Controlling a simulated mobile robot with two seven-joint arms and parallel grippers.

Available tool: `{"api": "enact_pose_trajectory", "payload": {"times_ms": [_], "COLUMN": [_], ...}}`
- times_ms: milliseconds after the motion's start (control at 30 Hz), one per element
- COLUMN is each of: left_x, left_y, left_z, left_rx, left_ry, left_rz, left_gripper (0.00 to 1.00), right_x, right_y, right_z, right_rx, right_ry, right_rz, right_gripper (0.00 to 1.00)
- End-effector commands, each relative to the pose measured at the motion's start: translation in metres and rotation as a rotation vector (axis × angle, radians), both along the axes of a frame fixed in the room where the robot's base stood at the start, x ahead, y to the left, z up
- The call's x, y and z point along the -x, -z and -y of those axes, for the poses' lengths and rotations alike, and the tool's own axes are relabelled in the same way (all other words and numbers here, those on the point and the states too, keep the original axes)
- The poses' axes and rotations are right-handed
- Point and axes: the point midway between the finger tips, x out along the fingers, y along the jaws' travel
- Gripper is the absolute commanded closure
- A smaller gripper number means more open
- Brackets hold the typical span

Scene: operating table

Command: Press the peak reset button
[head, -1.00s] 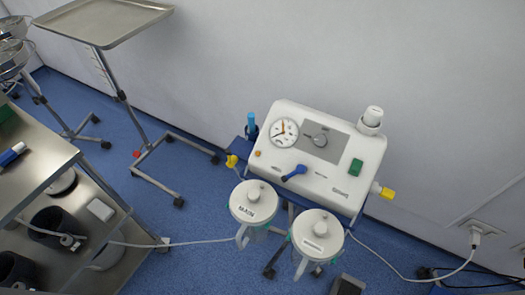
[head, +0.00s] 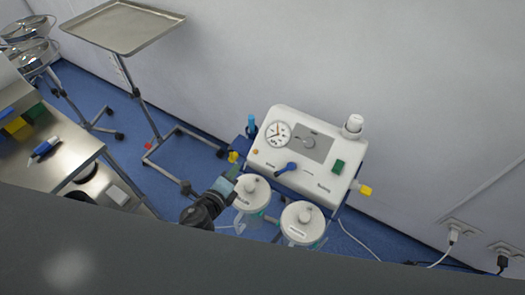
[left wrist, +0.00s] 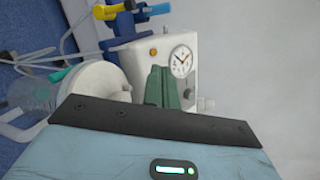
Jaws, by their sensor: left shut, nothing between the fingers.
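A white suction unit (head: 312,182) stands near the wall. Its front has a round gauge (head: 278,134), a grey knob (head: 308,142), a blue lever (head: 286,168), a green switch (head: 338,166) and a small orange button (head: 255,151) near the gauge. No label reading peak reset is legible. My left gripper (head: 233,172) is shut and empty, below and left of the orange button, apart from the panel as far as I can tell. In the left wrist view, its green fingers (left wrist: 165,88) point toward the unit, with the orange button (left wrist: 153,51) just above their tips. My right gripper is not in view.
Two white-lidded jars (head: 252,188) (head: 302,218) stand in front of the unit, the left one close to my gripper. A yellow connector (head: 233,157) and blue holder sit at its left. A steel table (head: 55,170) stands left. A dark shape hides the bottom.

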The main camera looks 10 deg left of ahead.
Motion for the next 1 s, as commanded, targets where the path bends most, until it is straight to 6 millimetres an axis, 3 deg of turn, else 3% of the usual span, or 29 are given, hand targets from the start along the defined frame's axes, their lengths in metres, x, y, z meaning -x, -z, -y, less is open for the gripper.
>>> {"api": "enact_pose_trajectory", "payload": {"times_ms": [33,100,300,767,1000], "left_x": [-0.012,-0.022,-0.036,-0.037,-0.044], "left_y": [-0.018,-0.031,-0.049,-0.047,-0.029], "left_z": [-0.001,-0.001,-0.001,-0.001,0.002], "left_rx": [-0.052,-0.113,-0.212,-0.221,-0.219], "left_ry": [0.016,0.034,0.06,0.062,0.062], "left_rz": [0.046,0.087,0.148,0.15,0.143], "left_gripper": [1.0,1.0,1.0,1.0,1.0], "right_x": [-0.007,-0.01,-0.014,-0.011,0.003], "right_y": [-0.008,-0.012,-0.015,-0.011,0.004], "right_z": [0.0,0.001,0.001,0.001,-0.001], "right_rx": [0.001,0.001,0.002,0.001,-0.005], "right_ry": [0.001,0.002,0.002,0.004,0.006], "right_rz": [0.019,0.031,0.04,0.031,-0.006], "right_gripper": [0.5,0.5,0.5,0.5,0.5]}}
